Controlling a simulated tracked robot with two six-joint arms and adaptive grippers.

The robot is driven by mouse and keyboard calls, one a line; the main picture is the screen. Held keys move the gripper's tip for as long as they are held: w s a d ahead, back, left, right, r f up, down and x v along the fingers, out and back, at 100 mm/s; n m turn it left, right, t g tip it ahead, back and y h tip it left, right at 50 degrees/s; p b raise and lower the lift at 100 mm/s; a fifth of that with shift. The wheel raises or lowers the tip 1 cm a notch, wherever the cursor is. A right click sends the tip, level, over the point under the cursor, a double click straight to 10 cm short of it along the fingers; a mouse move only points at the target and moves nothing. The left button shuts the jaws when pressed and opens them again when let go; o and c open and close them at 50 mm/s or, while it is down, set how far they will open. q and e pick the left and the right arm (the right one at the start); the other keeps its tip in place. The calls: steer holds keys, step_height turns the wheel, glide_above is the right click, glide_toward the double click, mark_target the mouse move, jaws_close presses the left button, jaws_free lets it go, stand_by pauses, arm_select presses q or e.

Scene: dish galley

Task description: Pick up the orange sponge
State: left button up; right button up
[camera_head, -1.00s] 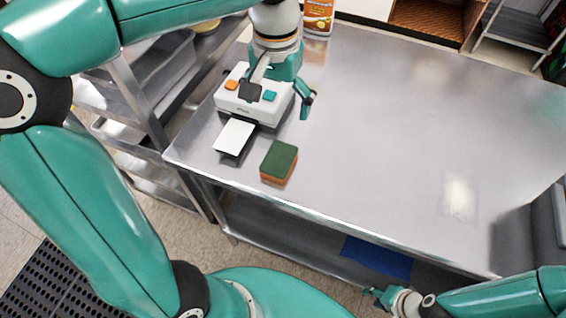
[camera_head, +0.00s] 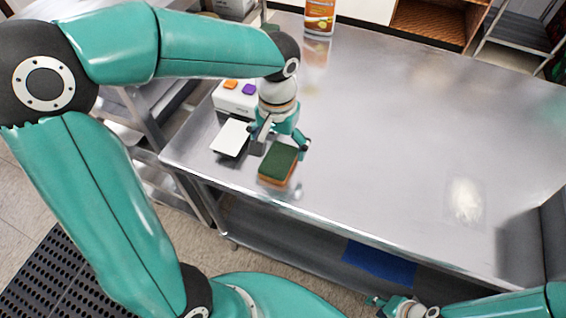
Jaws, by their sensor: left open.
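The orange sponge (camera_head: 277,166) has a dark green top and an orange lower layer. It lies near the front left part of the metal table. My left gripper (camera_head: 280,147) is open, with its fingers pointing down at the far edge of the sponge, one finger to each side. I cannot tell whether the fingers touch it. My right gripper (camera_head: 378,304) is at the bottom edge of the view, low in front of the table, and holds nothing that I can see.
A white device with coloured buttons (camera_head: 233,97) stands behind my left gripper, with a white card (camera_head: 231,138) at its front. An orange-labelled bottle (camera_head: 319,17) stands at the back. The metal table (camera_head: 400,130) is mostly clear to the right.

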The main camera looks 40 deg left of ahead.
mark_target(279, 159)
arm_select(q)
step_height(279, 159, down, 5)
steer(key=shift+d, duration=0.1)
steer(key=shift+c, duration=0.3)
steer(key=c, duration=0.7)
